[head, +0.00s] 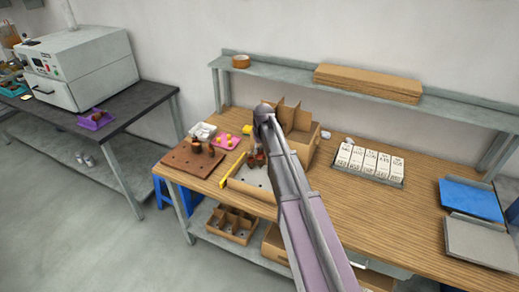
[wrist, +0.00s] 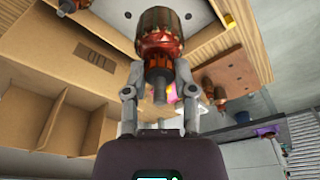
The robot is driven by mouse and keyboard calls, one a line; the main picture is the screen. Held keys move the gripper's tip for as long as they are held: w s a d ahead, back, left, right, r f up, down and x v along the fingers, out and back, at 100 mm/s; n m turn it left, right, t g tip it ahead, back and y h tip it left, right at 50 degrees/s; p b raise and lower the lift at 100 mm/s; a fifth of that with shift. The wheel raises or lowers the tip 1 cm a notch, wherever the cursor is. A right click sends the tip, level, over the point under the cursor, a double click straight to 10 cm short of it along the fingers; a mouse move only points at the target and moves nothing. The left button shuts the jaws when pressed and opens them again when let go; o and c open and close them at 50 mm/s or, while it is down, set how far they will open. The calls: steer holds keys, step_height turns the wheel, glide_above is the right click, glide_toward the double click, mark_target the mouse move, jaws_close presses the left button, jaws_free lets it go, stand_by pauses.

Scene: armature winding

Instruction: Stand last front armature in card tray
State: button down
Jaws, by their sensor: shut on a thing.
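My gripper (wrist: 158,98) is shut on an armature (wrist: 160,38), gripping its lower shaft end below the reddish winding and copper part. In the head view my gripper (head: 258,148) is over a shallow card tray (head: 240,184) with a pale, holed insert. The wrist view shows this pale insert (wrist: 112,12) behind the held armature, with part of another armature (wrist: 72,5) at the top edge. Reddish parts (head: 257,160) show below my gripper in the head view; I cannot tell which armature they belong to. My arm hides much of the tray's right side.
A divided cardboard box (head: 302,122) stands close behind the tray. A brown board (head: 180,162) with armatures is to its left, near a yellow strip (head: 233,170) and pink tray (head: 222,143). White cartons (head: 370,162) stand right. Bare tabletop (head: 385,205) is at front right.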

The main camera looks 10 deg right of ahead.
steer(key=shift+f, duration=0.15)
steer(key=shift+f+b, duration=5.1)
steer(key=shift+b, duration=0.1)
steer(key=shift+s+f+b, duration=0.1)
steer(key=shift+f+b, duration=1.05)
steer(key=shift+f, duration=0.05)
jaws_free()
steer(key=shift+r, duration=0.1)
steer(key=shift+r+p, duration=4.95)
steer(key=shift+p, duration=0.05)
